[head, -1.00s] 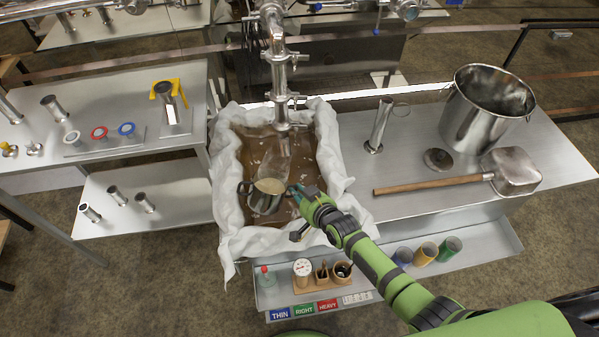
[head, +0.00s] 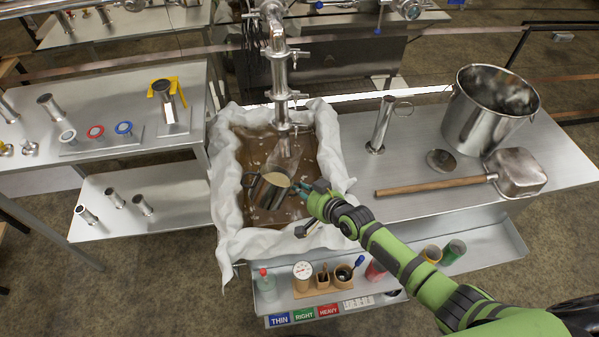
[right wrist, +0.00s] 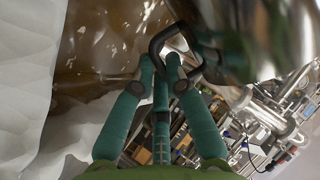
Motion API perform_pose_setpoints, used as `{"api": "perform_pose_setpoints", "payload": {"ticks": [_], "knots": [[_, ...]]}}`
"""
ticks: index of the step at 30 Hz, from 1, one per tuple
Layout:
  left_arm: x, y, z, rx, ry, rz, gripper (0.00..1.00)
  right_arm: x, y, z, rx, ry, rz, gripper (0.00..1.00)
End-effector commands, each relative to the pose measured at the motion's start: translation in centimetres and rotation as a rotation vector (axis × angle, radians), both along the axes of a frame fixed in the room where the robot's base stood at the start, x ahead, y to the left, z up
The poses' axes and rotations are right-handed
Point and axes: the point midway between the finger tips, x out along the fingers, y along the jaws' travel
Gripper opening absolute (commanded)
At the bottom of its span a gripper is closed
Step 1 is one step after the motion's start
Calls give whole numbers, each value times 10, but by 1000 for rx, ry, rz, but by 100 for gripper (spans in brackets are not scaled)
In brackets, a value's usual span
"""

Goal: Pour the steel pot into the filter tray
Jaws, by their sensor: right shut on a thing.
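The steel pot (head: 267,191) hangs over the filter tray, tilted, with tan liquid showing in its mouth. The tray has a white cloth lining (head: 330,150) and brown liquid with pale flecks inside. My right gripper (head: 304,188) is shut on the pot's handle on the right side of the pot. In the right wrist view, the fingers close on the dark looped handle (right wrist: 157,46), beside the shiny pot wall (right wrist: 265,35). My left gripper is not in view.
A steel pipe (head: 279,75) comes down over the tray's back. A lower front shelf holds a gauge (head: 302,271) and cups.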

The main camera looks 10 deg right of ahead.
Motion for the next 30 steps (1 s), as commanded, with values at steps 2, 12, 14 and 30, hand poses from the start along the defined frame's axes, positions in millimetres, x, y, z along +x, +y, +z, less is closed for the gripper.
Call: {"api": "perform_pose_setpoints", "payload": {"ticks": [2,12,14,30], "knots": [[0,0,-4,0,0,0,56,3,-1,2,15,-3,-2,0],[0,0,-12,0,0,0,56,4,-3,3,56,16,5,0],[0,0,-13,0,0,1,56,4,-4,2,63,21,5,0],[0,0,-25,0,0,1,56,4,-5,2,131,52,15,0]]}}
